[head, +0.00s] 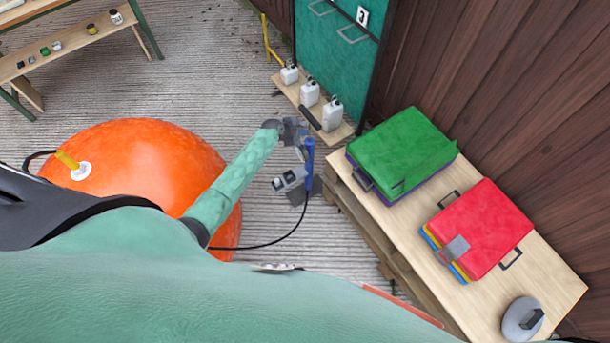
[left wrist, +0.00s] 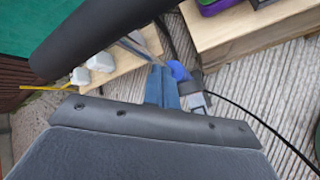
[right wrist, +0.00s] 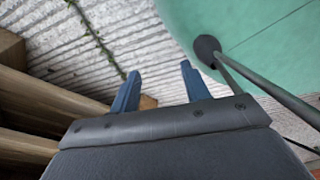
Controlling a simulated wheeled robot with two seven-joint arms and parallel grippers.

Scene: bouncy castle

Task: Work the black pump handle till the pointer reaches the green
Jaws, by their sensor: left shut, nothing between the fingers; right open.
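The pump has a blue barrel (head: 309,155) and a grey base and stands on the grey ground. Its black handle (head: 311,117) is a thick bar above the barrel, seen large and close in the left wrist view (left wrist: 95,40). A grey gauge box (head: 290,180) sits beside the barrel; its pointer is too small to read. My left gripper (head: 302,140) is beside the pump near the handle, its fingers (left wrist: 158,70) shut and empty, not around the handle. My right gripper (right wrist: 158,80) is open and empty, seen only in its wrist view.
A black hose (head: 262,244) runs from the pump past the orange inflatable (head: 150,150). A low bench with white jugs (head: 309,93) stands behind the pump. A wooden table (head: 400,235) with green (head: 402,150) and red (head: 480,228) cases is close on the right.

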